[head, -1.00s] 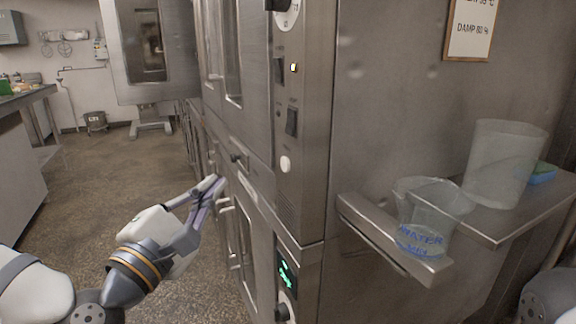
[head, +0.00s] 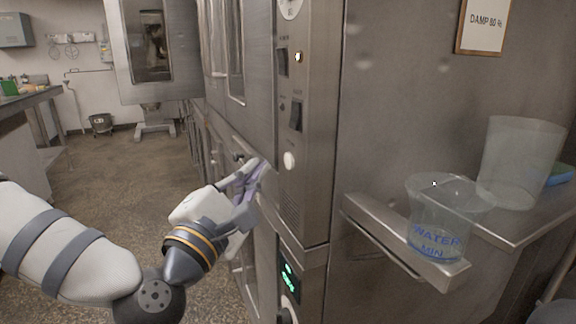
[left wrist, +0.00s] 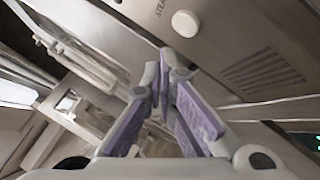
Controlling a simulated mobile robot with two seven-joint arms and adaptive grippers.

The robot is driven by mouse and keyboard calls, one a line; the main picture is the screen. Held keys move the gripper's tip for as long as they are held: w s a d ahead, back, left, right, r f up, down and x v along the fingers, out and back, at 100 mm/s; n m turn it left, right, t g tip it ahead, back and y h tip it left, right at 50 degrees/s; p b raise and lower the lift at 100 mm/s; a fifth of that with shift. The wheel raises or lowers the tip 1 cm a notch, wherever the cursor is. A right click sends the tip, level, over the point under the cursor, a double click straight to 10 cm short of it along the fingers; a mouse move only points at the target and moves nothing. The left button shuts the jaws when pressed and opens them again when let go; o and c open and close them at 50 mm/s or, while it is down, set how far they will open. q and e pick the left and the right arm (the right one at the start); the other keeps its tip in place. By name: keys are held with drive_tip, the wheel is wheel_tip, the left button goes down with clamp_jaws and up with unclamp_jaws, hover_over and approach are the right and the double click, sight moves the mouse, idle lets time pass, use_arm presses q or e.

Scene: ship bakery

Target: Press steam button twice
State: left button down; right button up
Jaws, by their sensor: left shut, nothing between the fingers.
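The steam button is a round white knob (head: 289,160) on the narrow control strip of the steel oven. It also shows in the left wrist view (left wrist: 185,23), beside lettering that starts "STEAM". My left gripper (head: 258,170) is shut and empty, with its purple-padded fingers together. In the head view its fingertips are just left of the button and apart from it. In the left wrist view the fingertips (left wrist: 167,58) are below and slightly left of the button. My right gripper is not in view.
A clear container marked WATER MIN (head: 437,235) stands on a steel bracket at the oven's side. A larger clear container (head: 520,160) stands on the shelf behind it. Oven door handles lie left of the strip. Floor (head: 120,180) at left is open.

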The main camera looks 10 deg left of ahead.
use_arm(q)
drive_tip(key=shift+w+d, duration=0.4)
drive_tip(key=shift+d, duration=0.25)
idle(1.0)
drive_tip(key=shift+w+d, duration=0.25)
drive_tip(key=shift+d, duration=0.1)
drive_tip(key=shift+w+d+r, duration=0.1)
drive_tip(key=shift+w+d, duration=0.1)
drive_tip(key=shift+d, duration=0.1)
idle(0.5)
idle(0.4)
drive_tip(key=shift+s+a, duration=0.45)
drive_tip(key=shift+a, duration=0.15)
